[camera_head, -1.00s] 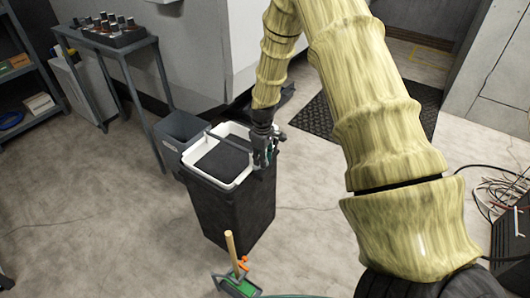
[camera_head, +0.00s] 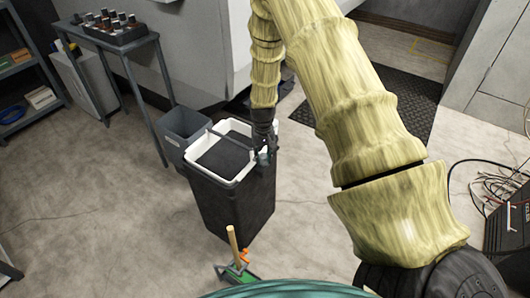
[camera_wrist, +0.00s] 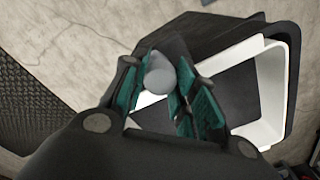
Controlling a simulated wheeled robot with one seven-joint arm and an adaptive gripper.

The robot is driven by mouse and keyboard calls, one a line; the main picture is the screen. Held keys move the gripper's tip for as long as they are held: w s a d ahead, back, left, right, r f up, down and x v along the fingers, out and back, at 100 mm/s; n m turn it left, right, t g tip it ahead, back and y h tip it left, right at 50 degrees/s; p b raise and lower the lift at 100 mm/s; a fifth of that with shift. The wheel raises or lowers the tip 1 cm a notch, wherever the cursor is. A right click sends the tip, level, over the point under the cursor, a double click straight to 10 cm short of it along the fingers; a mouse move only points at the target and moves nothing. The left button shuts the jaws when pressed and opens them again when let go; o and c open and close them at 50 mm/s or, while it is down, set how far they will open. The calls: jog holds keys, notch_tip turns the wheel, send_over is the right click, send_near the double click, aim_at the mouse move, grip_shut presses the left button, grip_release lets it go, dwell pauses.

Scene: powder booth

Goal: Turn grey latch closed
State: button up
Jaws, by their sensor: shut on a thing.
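The grey latch (camera_wrist: 158,74) shows in the wrist view as a rounded grey knob between the teal finger pads of my gripper (camera_wrist: 163,82). My gripper is shut on it. In the head view, my gripper (camera_head: 265,154) is at the right rim of a tall black bin (camera_head: 232,205), and the latch is hidden there by the fingers. The bin has a white inner rim (camera_wrist: 278,95) around a dark surface. I cannot tell from these views how far the latch is turned.
A grey bin (camera_head: 184,124) stands behind the black one. A bench (camera_head: 140,42) with several small jars is at the back left. A broom-like tool (camera_head: 233,245) with a wooden handle is in front. A dark mat (camera_head: 410,107) and loose cables (camera_head: 490,185) lie to the right.

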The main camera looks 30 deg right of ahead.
jog(key=shift+a+m, duration=0.2)
jog(key=shift+m, duration=0.7)
jog(key=shift+f, duration=0.1)
jog(key=o, duration=1)
jog(key=shift+w+p, duration=0.15)
jog(key=shift+p, duration=0.15)
jog(key=shift+d, duration=0.1)
jog(key=shift+r, duration=0.2)
